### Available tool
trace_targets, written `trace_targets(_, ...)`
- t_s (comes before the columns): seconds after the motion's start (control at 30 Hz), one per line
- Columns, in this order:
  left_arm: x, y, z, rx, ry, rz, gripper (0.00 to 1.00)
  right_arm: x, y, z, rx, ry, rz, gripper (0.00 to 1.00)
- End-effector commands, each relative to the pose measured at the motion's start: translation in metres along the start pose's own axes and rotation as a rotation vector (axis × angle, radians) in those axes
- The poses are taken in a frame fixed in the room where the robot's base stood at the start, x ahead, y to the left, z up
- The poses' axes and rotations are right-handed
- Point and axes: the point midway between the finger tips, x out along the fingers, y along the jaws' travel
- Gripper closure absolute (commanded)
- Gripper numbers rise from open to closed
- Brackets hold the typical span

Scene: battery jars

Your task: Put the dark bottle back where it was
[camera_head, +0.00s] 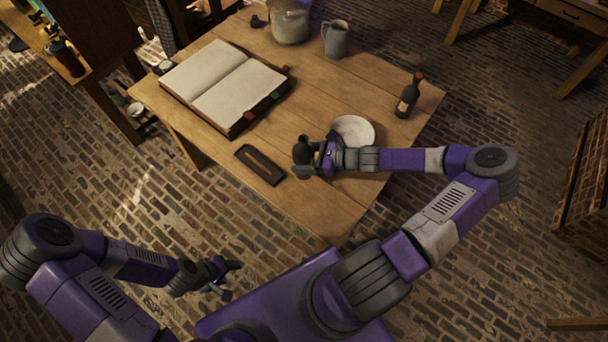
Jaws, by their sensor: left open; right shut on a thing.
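A dark bottle (409,96) with a pale label and a reddish-brown top stands upright near the right edge of the wooden table (330,195). My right gripper (312,158) is over the table's near part, left of a white plate (353,131). It is shut on a small dark rounded object (302,148). The fingers partly hide this object, and I cannot tell whether it is a bottle or whether it touches the table. My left gripper (229,279) is open and empty, low in front of the table's near edge.
An open book (223,83) lies on the table's left part, with a small dark tray (259,165) near it. A grey jug (335,39) and a glass jar (290,22) stand at the back. Bare wood lies between book and bottle.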

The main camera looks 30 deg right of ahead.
Motion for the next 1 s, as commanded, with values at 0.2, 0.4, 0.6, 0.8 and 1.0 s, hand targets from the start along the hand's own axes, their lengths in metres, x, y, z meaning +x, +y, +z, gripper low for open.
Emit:
trace_targets(0.2,0.009,-0.003,0.0,0.0,0.0,0.0,0.45,0.013,0.0,-0.028,-0.002,-0.002,0.002,0.72)
trace_targets(0.4,0.013,-0.005,-0.001,0.0,0.0,0.0,0.45,0.019,0.0,-0.044,0.0,-0.001,0.001,0.72)
trace_targets(0.6,0.019,-0.007,-0.001,0.0,0.0,0.0,0.45,0.029,0.0,-0.065,-0.002,-0.001,0.002,0.72)
trace_targets(0.8,0.018,-0.007,-0.001,0.0,0.0,0.0,0.45,0.028,0.0,-0.065,-0.003,-0.001,0.002,0.72)
trace_targets(1.0,0.019,-0.007,-0.001,0.0,0.0,0.0,0.45,0.029,0.0,-0.068,-0.002,0.001,0.002,0.18)
